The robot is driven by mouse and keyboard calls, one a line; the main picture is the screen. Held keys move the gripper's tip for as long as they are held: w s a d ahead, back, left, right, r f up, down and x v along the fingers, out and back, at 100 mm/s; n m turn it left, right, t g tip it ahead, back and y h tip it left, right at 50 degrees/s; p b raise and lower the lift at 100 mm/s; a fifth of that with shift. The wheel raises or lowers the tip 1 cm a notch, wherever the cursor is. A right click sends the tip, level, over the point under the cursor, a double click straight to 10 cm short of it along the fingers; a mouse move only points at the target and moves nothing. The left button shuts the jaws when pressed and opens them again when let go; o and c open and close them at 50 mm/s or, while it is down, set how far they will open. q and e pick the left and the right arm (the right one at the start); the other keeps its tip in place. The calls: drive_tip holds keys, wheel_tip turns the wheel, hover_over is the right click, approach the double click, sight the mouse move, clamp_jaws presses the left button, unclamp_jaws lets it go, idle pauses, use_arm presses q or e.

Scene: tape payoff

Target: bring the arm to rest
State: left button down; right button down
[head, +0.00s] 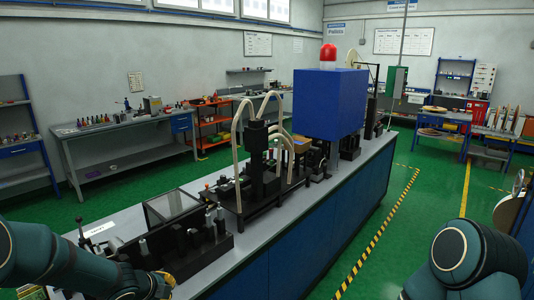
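My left arm comes in at the lower left of the head view and reaches toward the near end of the long bench (290,215). Its gripper (160,283) is low at the bottom edge, dark and partly hidden, beside a black fixture (190,245) with upright cylinders. I cannot make out its fingers or whether it holds anything. My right arm shows at the lower right over the floor, clear of the bench. Its gripper is out of the picture.
On the bench stand a clear-lidded frame (172,207), a black machine with pale hoses (258,165) and a blue box (328,102) with a red lamp (328,56). Green floor (420,215) with a striped line (378,232) lies open to the right. A reel (508,213) stands at the right edge.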

use_arm(q)
drive_tip(key=s+d+f+n+g+b, duration=0.2)
drive_tip(key=s+d+f+n, duration=0.6)
drive_tip(key=s+f+n, duration=0.2)
drive_tip(key=s+d+f+n+g+h+b, duration=0.1)
drive_tip(key=s+d+f+n+g, duration=0.2)
drive_tip(key=s+d+f+n, duration=0.6)
drive_tip(key=s+f+n, duration=0.1)
drive_tip(key=s+n, duration=0.2)
drive_tip(key=s, duration=0.1)
drive_tip(key=shift+s+d+h+b, duration=0.2)
drive_tip(key=shift+s+h+b, duration=0.1)
drive_tip(key=shift+s+b, duration=0.1)
drive_tip(key=shift+w, duration=0.15)
